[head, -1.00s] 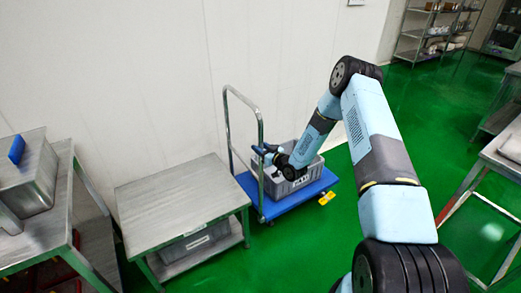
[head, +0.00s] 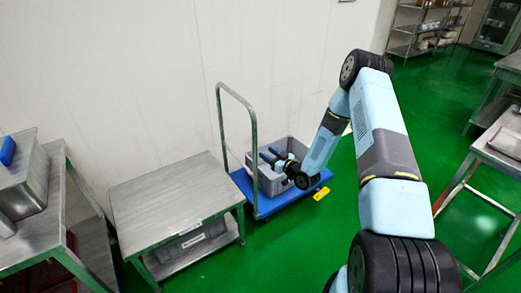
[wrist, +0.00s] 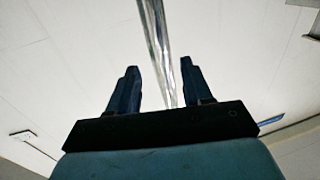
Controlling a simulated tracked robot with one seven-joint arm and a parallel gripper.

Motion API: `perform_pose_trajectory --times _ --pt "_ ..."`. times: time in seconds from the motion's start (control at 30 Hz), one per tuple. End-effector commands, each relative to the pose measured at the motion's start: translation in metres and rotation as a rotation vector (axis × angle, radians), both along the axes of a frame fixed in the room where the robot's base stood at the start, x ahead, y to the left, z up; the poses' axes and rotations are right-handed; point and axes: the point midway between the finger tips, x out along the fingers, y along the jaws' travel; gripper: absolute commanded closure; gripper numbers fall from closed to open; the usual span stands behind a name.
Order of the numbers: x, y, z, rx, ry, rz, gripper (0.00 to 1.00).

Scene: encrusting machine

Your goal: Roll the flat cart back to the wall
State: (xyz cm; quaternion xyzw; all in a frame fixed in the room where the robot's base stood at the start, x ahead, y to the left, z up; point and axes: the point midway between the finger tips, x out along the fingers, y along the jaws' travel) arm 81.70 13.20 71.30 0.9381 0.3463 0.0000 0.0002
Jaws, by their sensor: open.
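The flat cart (head: 285,205) has a blue platform and an upright steel tube handle (head: 219,120) at its left end, close to the white wall. A grey crate (head: 259,181) stands on the platform. My gripper (head: 267,155) is open, just right of the handle's near post and over the crate, with a small gap to the post in the head view. In the wrist view, a steel tube of the handle (wrist: 155,45) shows between the two dark fingers (wrist: 160,75). I cannot tell how far beyond the fingertips it is. My gripper and arm hide part of the crate.
A low steel table (head: 175,195) with a grey bin on its lower shelf stands left of the cart. A yellow piece (head: 321,193) is at the platform's right edge. Steel tables stand at the far left and right (head: 495,160). Green floor is open right of the cart.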

Motion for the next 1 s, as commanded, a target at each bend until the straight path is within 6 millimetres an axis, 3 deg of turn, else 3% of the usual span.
perform_pose_trajectory --times 0.2,0.37,0.87,1.0 --pt "-0.023 -0.021 0.000 0.000 0.001 -0.001 0.50" --pt "-0.031 -0.028 0.000 0.000 0.000 0.000 0.50" --pt "-0.032 -0.029 0.000 -0.001 -0.001 0.000 0.50" --pt "-0.028 -0.030 0.008 -0.027 0.005 -0.001 0.50"
